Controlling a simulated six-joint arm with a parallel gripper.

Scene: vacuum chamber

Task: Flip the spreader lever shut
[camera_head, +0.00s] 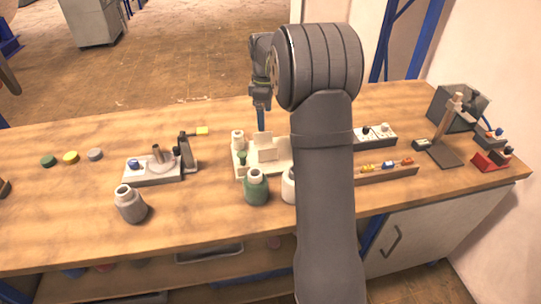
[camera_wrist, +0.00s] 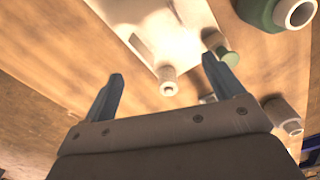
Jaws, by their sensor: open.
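A grey fixture (camera_head: 152,170) stands on the bench left of centre, with a blue knob and a short brown cylinder on its base. A dark upright post (camera_head: 186,152) stands at its right end. An arm with a yellow tip (camera_head: 202,131) sticks out to the right from the top of this post; it looks like the spreader lever, raised from the base. My gripper (camera_head: 261,118) is well right of it, pointing down over a white tray. In the wrist view my gripper (camera_wrist: 161,68) is open, its two blue-grey fingers apart and nothing held. The lever is not seen there.
The white tray (camera_head: 246,172) holds small parts. A green jar (camera_head: 256,187) and a grey jar (camera_head: 130,204) stand in front. Coloured discs (camera_head: 70,157) lie at left. A rack (camera_head: 386,172) and a stand (camera_head: 445,152) are at right. My arm hides part of the bench.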

